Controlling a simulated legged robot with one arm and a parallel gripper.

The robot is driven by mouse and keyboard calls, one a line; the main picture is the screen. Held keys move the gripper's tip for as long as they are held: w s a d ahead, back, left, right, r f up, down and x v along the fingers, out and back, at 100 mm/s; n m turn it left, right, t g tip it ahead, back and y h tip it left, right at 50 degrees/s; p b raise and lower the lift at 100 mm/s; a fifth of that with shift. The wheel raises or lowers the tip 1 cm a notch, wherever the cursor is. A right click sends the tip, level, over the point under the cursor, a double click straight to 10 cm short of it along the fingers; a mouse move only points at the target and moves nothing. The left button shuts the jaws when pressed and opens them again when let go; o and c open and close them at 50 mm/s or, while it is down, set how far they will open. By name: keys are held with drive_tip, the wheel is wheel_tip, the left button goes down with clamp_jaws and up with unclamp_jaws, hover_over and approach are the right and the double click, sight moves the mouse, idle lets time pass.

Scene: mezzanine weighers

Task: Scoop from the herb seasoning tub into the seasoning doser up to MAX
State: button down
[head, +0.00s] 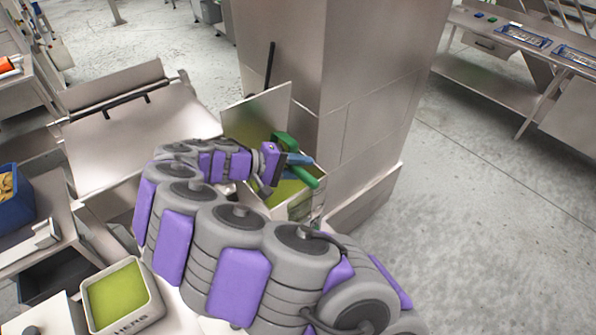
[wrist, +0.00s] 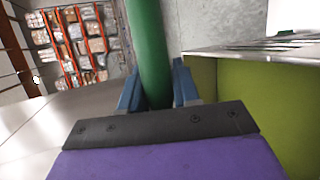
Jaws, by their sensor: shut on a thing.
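The herb seasoning tub (head: 140,319) is a pale box at the lower left of the head view, marked HERB and holding green seasoning. The seasoning doser (head: 302,208) is a metal box beside the pillar, with its lid raised and green seasoning inside. My gripper (head: 296,159) is over the doser, its blue fingers (wrist: 158,88) shut on the green handle of a scoop (wrist: 148,40). The green scoop (head: 283,142) also shows in the head view. Its bowl and any load in it are not clear. I cannot read a MAX mark.
A large metal pillar (head: 335,70) stands right behind the doser. A closed metal lid (head: 140,125) with a black handle lies to the left. A blue bin (head: 14,205) is at the left edge. Open floor (head: 480,220) lies to the right.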

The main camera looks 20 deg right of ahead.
drive_tip(key=shift+f+h+b, duration=0.15)
drive_tip(key=shift+h+b, duration=0.25)
drive_tip(key=shift+b, duration=0.1)
drive_tip(key=h+b, duration=0.1)
drive_tip(key=b, duration=0.2)
drive_tip(key=shift+a+m+t+h, duration=0.3)
drive_tip(key=shift+a+m, duration=0.1)
drive_tip(key=shift+s+d+r+p, duration=0.1)
drive_tip(key=shift+d+r+p, duration=0.05)
drive_tip(key=shift+r+p, duration=0.2)
drive_tip(key=shift+p, duration=0.4)
drive_tip(key=shift+y+p, duration=0.4)
drive_tip(key=shift+p, duration=0.05)
drive_tip(key=y+p, duration=0.1)
drive_tip(key=p, duration=0.1)
drive_tip(key=n+y+p, duration=0.1)
drive_tip(key=p, duration=0.1)
drive_tip(key=shift+w+d+f+y+p, duration=0.2)
drive_tip(key=shift+d+y+p, duration=0.1)
drive_tip(key=shift+d+y, duration=0.1)
